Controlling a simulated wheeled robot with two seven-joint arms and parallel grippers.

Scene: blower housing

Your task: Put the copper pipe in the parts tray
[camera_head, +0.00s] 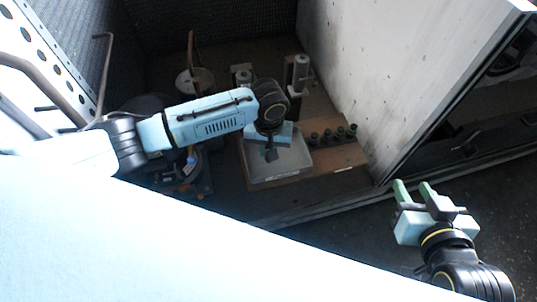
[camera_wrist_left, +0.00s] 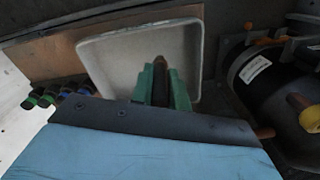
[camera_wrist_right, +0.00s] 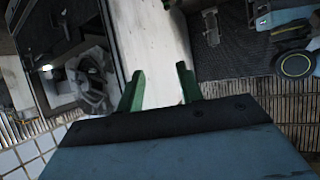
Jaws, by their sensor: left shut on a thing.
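The grey parts tray (camera_head: 290,163) lies on a brown board inside the housing; its pale floor and rim also show in the left wrist view (camera_wrist_left: 105,62). My left gripper (camera_head: 271,153) is over the tray, pointing down. In the left wrist view its green fingers (camera_wrist_left: 160,82) are shut on a dark brown, copper-tipped piece, the copper pipe (camera_wrist_left: 160,64). The pipe's tip shows against the tray; its lower part is hidden, and I cannot tell whether it touches the tray. My right gripper (camera_head: 411,188) is open and empty, outside the housing; its spread fingers show in the right wrist view (camera_wrist_right: 162,88).
Several dark fittings (camera_head: 335,136) stand in a row right of the tray. Metal cylinders (camera_head: 300,70) stand behind it. A dark round machine part (camera_wrist_left: 265,80) is close to the tray in the left wrist view. A pale wall (camera_head: 375,70) separates the right arm from the tray.

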